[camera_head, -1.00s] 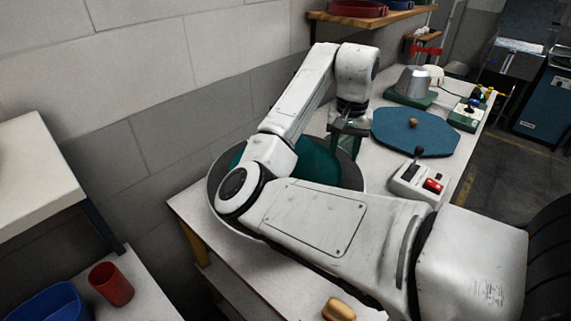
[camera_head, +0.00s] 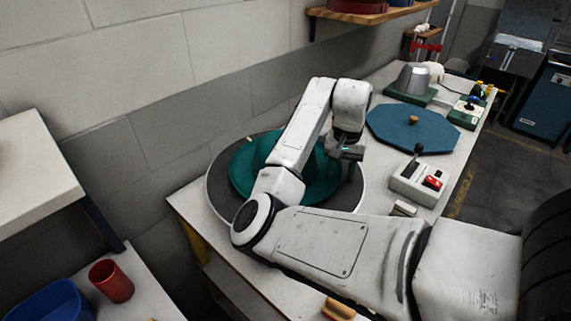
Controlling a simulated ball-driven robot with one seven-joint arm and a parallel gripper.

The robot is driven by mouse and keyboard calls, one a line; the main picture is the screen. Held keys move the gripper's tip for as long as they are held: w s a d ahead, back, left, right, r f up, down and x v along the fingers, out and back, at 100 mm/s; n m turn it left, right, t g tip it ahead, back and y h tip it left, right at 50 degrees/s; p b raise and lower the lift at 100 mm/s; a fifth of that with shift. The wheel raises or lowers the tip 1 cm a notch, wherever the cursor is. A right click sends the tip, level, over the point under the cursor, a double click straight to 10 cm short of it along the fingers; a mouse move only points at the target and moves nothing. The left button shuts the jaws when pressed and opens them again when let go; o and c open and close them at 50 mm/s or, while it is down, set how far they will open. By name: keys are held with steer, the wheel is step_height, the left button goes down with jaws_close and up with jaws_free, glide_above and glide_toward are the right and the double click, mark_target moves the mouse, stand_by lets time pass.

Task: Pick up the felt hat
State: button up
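The teal felt hat (camera_head: 247,168) lies on a round dark grey plate with a pale rim (camera_head: 219,203) at the left end of the workbench. My arm crosses in front of it and hides much of its middle and near side. My gripper (camera_head: 342,160) is at the right side of the hat, close to its crown and brim. The fingers are small, dark and partly covered by my wrist. Whether they touch the felt or how far apart they are cannot be told.
A blue octagonal board with a knob (camera_head: 410,139) lies right of the plate. A control box with lever and red button (camera_head: 415,184) stands near the front edge. A silver cone on a green base (camera_head: 412,78) is behind. A red cup (camera_head: 111,282) stands lower left, on another surface.

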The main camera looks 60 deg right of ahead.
jaws_close()
steer(key=shift+r, duration=0.1)
stand_by(0.4)
step_height(320, 180, up, 10)
stand_by(0.4)
steer(key=c, duration=0.6)
jaws_free()
jaws_close()
steer(key=shift+p, duration=0.3)
